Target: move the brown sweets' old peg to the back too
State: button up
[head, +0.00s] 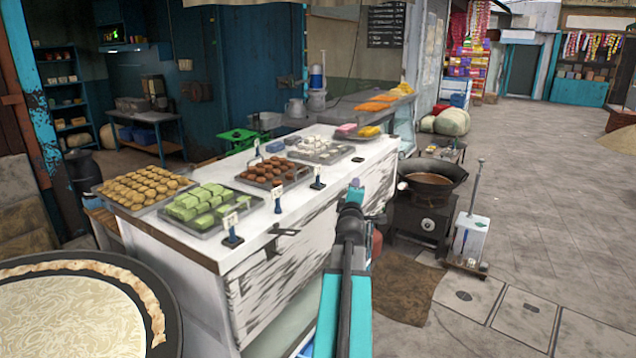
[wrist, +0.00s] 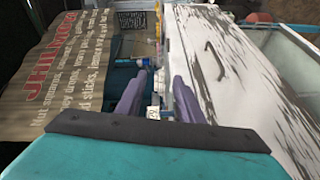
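The brown sweets (head: 268,171) lie on a dark tray on the white counter. A small dark-blue peg with a white card (head: 278,201) stands at the counter's front edge, in front of them. A similar peg (head: 317,178) stands further right and another (head: 232,230) by the green sweets (head: 207,206). A thin card peg (head: 257,147) shows behind the brown sweets. My gripper (wrist: 160,78) is open, its two purple-grey fingers apart in the wrist view. A small white card with blue (wrist: 153,112) shows between them; I cannot tell whether it is beyond them.
Golden sweets (head: 145,188) and white sweets (head: 320,150) fill other trays. A large round pan (head: 70,310) is at the front left. A stove with a dark pan (head: 432,182) stands right of the counter. The paved floor (head: 560,200) at the right is mostly free.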

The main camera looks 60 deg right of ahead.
notch_tip(320, 180, down, 2)
jog(key=w+m+y, duration=0.1)
jog(key=m, duration=0.3)
jog(key=m+t+y+b, duration=0.1)
jog(key=m+t+y, duration=0.2)
jog(key=m+t, duration=0.35)
send_near(318, 179)
jog(key=s+a+r+m+g, duration=0.1)
jog(key=s+a+m, duration=0.1)
jog(key=a, duration=0.1)
jog(key=shift+w+d+n, duration=0.15)
jog(key=shift+w+n, duration=0.1)
jog(key=shift+w+d, duration=0.1)
jog(key=shift+p+x, duration=1.45)
jog(key=shift+x, duration=2.7)
jog(key=shift+d, duration=0.15)
